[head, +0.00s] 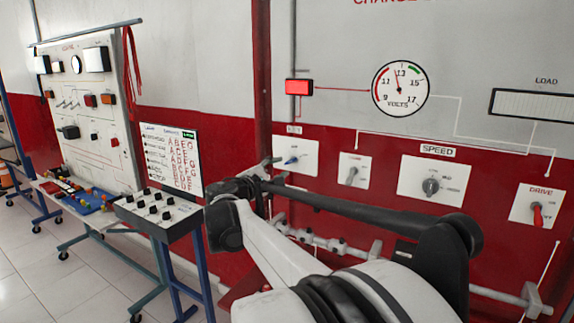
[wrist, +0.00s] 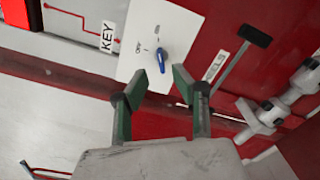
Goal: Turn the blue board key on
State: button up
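The blue board key (head: 292,160) is a small knob on a white plate (head: 305,147) on the red board, at the left of the panel row in the head view. The blue key also shows in the wrist view (wrist: 162,60), beside a KEY label; the small position marks around it are hard to read. My gripper (wrist: 160,86) is open, with its two green fingers spread below the key in the wrist view and nothing between them. The gripper (head: 278,169) is close to the key plate in the head view. I cannot tell whether a finger touches the plate.
Right of the key are a grey knob (head: 352,175), the SPEED knob (head: 430,186) and a red DRIVE switch (head: 538,215). A red lamp (head: 299,88) and a volts gauge (head: 400,89) are above. White pipe fittings (head: 310,238) lie below. A switch box (head: 158,213) stands left.

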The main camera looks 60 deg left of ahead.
jog(key=shift+v, duration=2.15)
